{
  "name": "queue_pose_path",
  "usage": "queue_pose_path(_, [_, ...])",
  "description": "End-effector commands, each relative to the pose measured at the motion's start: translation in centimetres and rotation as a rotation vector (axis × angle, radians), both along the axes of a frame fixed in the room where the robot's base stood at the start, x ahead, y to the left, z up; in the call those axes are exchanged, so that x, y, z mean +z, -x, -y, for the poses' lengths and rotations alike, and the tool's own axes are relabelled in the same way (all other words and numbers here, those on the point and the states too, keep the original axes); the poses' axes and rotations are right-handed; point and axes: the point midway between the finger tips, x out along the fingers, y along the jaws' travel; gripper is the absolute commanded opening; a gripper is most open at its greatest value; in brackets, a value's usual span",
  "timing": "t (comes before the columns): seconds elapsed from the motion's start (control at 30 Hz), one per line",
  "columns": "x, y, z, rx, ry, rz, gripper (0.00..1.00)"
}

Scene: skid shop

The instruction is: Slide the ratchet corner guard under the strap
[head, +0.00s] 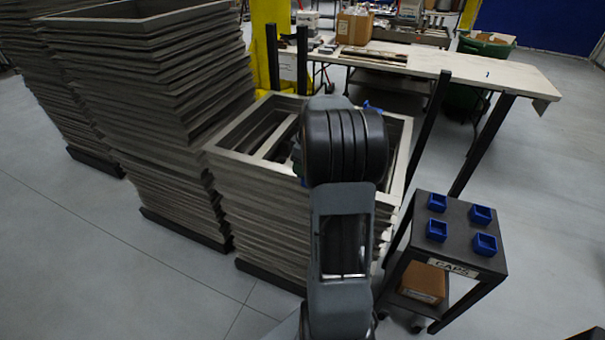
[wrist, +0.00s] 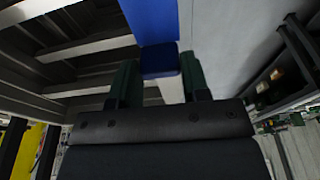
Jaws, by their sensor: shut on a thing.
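A blue piece (wrist: 160,60), which I take to be the corner guard, sits between the two green fingers of my gripper (wrist: 160,82) in the wrist view. A brighter blue flat face (wrist: 155,20) runs up from it to the top edge; I cannot tell whether it is the same piece. My gripper is shut on the blue piece, above the near stack of grey frames (head: 255,205). In the head view my arm hides most of the gripper; a small blue bit (head: 372,106) shows at its right. I cannot make out the strap in either view.
A dark cart (head: 465,262) labelled "CAPS" stands at the right with several blue pieces (head: 437,230) on top and a cardboard box (head: 423,282) below. Taller stacks (head: 160,90) stand left. A workbench (head: 450,66) is behind. Floor at front left is clear.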

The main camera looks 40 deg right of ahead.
Motion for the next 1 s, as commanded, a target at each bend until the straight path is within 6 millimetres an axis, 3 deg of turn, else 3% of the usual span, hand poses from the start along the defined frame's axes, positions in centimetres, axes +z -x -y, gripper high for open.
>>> queue_pose_path(0.67, [0.1, 1.2, 0.8, -0.001, 0.003, 0.003, 0.25])
queue_pose_path(1.0, [0.0, 3.1, 1.8, -0.003, 0.003, 0.002, 0.25])
